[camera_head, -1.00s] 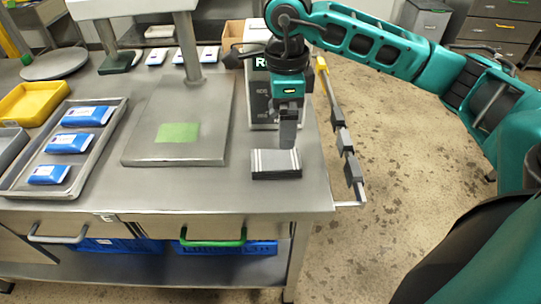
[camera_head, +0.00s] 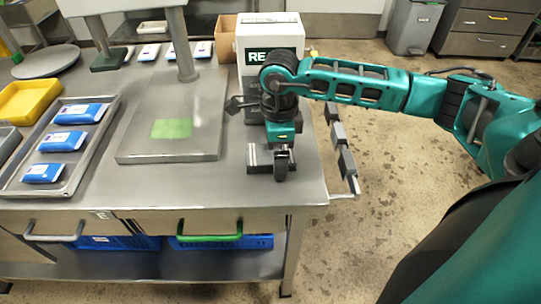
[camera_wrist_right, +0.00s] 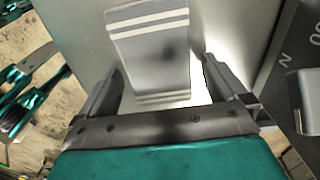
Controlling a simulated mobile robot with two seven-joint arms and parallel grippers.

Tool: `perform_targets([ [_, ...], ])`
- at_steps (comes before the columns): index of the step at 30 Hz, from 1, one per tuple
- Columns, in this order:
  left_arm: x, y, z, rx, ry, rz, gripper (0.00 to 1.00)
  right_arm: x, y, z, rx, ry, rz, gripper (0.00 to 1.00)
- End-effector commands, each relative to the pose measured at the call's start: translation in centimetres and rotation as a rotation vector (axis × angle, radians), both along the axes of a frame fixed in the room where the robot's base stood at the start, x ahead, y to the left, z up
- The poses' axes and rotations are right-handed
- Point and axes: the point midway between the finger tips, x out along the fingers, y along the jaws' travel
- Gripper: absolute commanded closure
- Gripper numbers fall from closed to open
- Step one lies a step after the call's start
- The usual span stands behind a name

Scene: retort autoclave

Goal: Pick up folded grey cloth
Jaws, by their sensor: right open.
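The folded grey cloth (camera_head: 257,155) lies flat near the right end of the steel table, with pale stripes across its ends. In the right wrist view the cloth (camera_wrist_right: 150,58) lies ahead of and partly between the two fingers. My right gripper (camera_head: 281,167) is over the cloth and hides part of it in the head view. In the right wrist view the right gripper (camera_wrist_right: 165,80) is open, one finger on each side of the cloth, with nothing held. I cannot tell the exact height above it. My left gripper is not in view.
A white and dark box (camera_head: 268,45) stands behind my right arm. A steel platform with a green patch (camera_head: 172,128) is left of the cloth. A tray (camera_head: 20,185) holds blue packs. Grey blocks on a rail (camera_head: 338,135) line the table's right edge.

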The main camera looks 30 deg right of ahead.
Motion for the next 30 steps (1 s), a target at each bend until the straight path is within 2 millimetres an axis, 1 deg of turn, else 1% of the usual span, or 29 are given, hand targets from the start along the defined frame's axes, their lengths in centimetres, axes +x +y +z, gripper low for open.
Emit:
perform_targets([
  [2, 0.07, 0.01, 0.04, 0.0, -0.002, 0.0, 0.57, 0.0, 0.01, 0.02, 0.0, 0.0, 0.0, 0.02],
  [20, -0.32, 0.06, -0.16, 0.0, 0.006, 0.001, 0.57, 0.02, 0.01, 0.07, 0.0, 0.0, 0.0, 0.59],
  [21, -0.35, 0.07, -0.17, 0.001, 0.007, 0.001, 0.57, 0.02, 0.01, 0.08, 0.0, 0.0, 0.0, 0.61],
  [30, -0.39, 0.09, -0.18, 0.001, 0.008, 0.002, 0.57, 0.05, 0.02, 0.43, 0.0, -0.001, 0.0, 0.61],
])
